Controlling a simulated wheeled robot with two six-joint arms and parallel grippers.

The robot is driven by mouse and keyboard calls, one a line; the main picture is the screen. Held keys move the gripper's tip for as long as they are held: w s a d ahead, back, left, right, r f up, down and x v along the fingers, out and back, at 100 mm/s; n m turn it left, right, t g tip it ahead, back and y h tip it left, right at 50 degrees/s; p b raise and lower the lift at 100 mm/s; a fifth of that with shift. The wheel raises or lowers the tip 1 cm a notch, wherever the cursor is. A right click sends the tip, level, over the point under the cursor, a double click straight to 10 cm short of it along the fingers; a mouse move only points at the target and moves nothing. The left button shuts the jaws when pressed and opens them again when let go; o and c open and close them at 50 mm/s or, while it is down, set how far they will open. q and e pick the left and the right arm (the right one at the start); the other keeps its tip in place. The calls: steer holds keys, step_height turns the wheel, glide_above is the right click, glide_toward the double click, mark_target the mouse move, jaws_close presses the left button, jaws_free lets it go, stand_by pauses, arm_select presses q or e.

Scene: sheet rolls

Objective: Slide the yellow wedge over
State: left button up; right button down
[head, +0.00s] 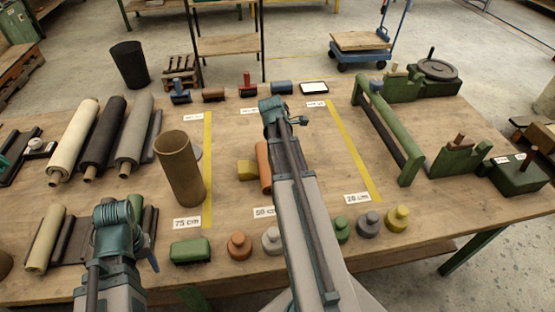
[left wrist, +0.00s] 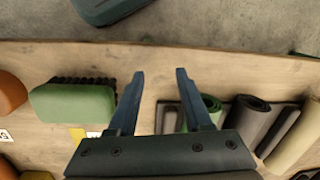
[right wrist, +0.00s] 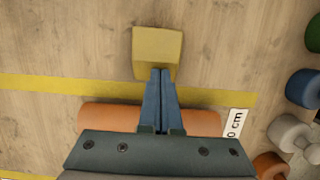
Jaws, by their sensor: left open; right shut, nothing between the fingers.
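The yellow wedge (head: 246,170) lies on the table left of the orange roll (head: 263,166) in the head view. In the right wrist view the wedge (right wrist: 157,48) sits just ahead of my right gripper (right wrist: 160,72). That gripper is shut and empty; its tips are at the wedge's near edge, and contact is unclear. Its fingers pass over the orange roll (right wrist: 97,117). In the head view my right arm hides these fingers. My left gripper (left wrist: 159,73) is open and empty by the table's front edge, between the green brush (left wrist: 72,105) and small rolls.
A tall brown tube (head: 180,170) stands left of the wedge. Yellow tape lines (head: 208,165) with distance labels cross the table. Several knobbed weights (head: 239,245) line the front. A green frame (head: 390,130) stands at right. Bare wood lies between wedge and left tape.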

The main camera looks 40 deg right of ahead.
steer(key=s+d, duration=0.1)
steer(key=d, duration=0.1)
steer(key=s+d, duration=0.1)
steer(key=d, duration=0.1)
steer(key=s+d, duration=0.2)
steer(key=d, duration=0.1)
arm_select(q)
steer(key=shift+r, duration=0.1)
